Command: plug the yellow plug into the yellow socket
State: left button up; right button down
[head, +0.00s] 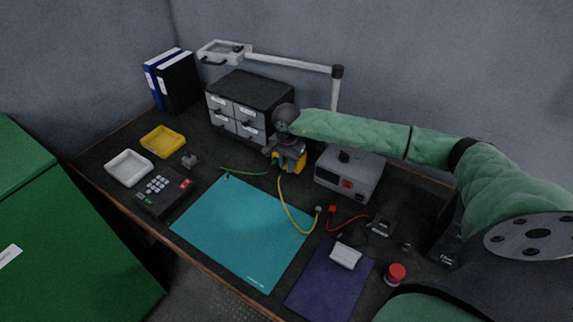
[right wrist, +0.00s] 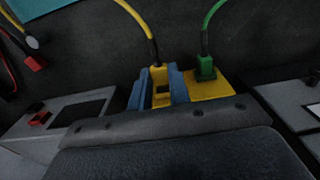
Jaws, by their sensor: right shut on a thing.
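My right gripper (head: 287,160) reaches in from the right, at the yellow block beside the drawer cabinet. In the right wrist view its two blue fingers (right wrist: 158,90) are shut on the yellow plug (right wrist: 157,74), with a yellow cable (right wrist: 134,15) running up from it. A yellow block (right wrist: 212,88) is right beside the fingers, with a green plug (right wrist: 206,70) standing in it. The yellow socket is not clearly visible; the fingers and plug cover that part, and I cannot tell whether the plug is seated. My left gripper is not in view.
A grey power box (head: 348,175) stands close right of the gripper, the drawer cabinet (head: 248,105) behind left. A red plug (head: 332,209) lies on the table. The teal mat (head: 240,232) is mostly clear in front. A white lamp arm (head: 290,62) hangs behind.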

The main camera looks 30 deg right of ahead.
jog(key=shift+w+d+b, duration=0.25)
jog(key=shift+d+b, duration=0.05)
jog(key=shift+d, duration=0.1)
jog(key=c, duration=1.2)
grip_release()
jog(key=shift+c, duration=0.2)
jog(key=shift+r, duration=0.55)
notch_tip(320, 180, up, 7)
jog(key=shift+f+b, duration=0.15)
jog(key=shift+b, duration=0.95)
